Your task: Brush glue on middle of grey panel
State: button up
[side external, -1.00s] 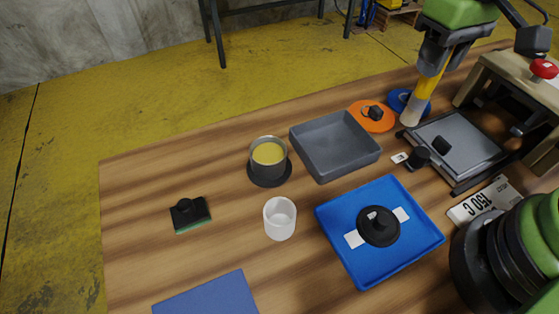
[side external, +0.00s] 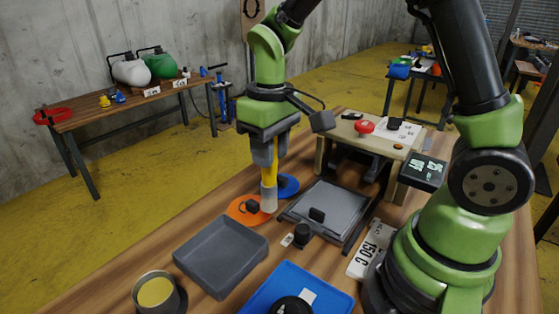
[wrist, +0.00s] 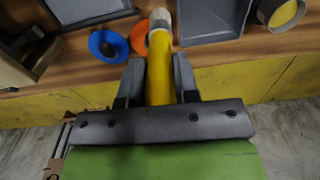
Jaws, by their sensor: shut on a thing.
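My gripper (side external: 267,150) is shut on a brush with a yellow handle (side external: 272,172) and a pale tip (side external: 269,199). The brush points down, its tip beside the orange disc; I cannot tell whether it touches anything. In the wrist view the yellow handle (wrist: 159,80) is between the fingers (wrist: 159,85). The grey panel (side external: 342,203) lies flat in a dark frame, right of the brush, with a black knob on it. A dark cup of yellow glue (side external: 155,292) stands at the lower left, and also shows in the wrist view (wrist: 282,12).
A grey tray (side external: 215,258) lies between cup and brush. An orange disc (side external: 240,212) and a blue disc (side external: 288,184) lie close to the brush. A blue tray (side external: 262,297) is in front. A wooden press-like stand (side external: 345,150) rises behind the panel.

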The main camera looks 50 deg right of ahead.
jog(key=w+a+r+y, duration=0.1)
jog(key=w+a+y, duration=0.1)
jog(key=a, duration=0.8)
jog(key=w+a+r+y, duration=0.2)
jog(key=w+a, duration=0.1)
jog(key=a, duration=0.6)
jog(key=shift+f, duration=2.8)
jog(key=shift+s+f, duration=0.1)
jog(key=shift+f, duration=0.65)
notch_tip(320, 180, up, 7)
